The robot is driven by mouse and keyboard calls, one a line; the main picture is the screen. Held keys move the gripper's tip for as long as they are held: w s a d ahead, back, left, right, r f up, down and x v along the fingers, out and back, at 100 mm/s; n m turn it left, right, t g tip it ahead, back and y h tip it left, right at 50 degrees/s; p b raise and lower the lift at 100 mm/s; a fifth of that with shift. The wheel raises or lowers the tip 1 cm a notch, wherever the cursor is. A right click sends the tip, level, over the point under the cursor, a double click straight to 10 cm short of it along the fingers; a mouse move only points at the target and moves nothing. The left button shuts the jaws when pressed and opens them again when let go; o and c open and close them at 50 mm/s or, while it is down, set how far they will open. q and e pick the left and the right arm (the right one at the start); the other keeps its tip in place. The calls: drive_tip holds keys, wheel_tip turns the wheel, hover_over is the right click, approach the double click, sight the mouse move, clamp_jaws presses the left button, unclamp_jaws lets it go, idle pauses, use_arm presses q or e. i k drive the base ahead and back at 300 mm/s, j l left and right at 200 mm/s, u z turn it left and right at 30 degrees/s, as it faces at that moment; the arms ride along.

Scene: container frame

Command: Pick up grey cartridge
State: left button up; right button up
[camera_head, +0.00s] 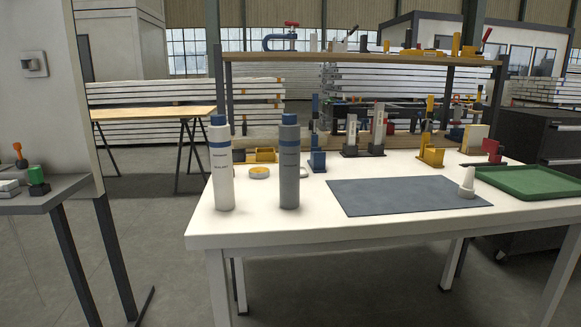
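The grey cartridge (289,168) stands upright on the white table, left of the dark mat, with a blue cap on top. A white cartridge (221,170), also with a blue cap and printed text, stands upright just to its left. A narrow gap separates the two. Neither of my grippers shows in the head view.
The white table (270,226) has bare room in front of the cartridges. A dark mat (390,196), a pale nozzle-like piece (467,184) and a green tray (528,182) lie to the right. A yellow-white roll (259,172) and several clamps stand behind, under a raised shelf (350,58).

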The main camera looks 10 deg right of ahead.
sight(289, 136)
drive_tip(key=i+j+z, duration=0.4)
drive_tip(key=i+j, duration=0.5)
drive_tip(key=j, duration=0.15)
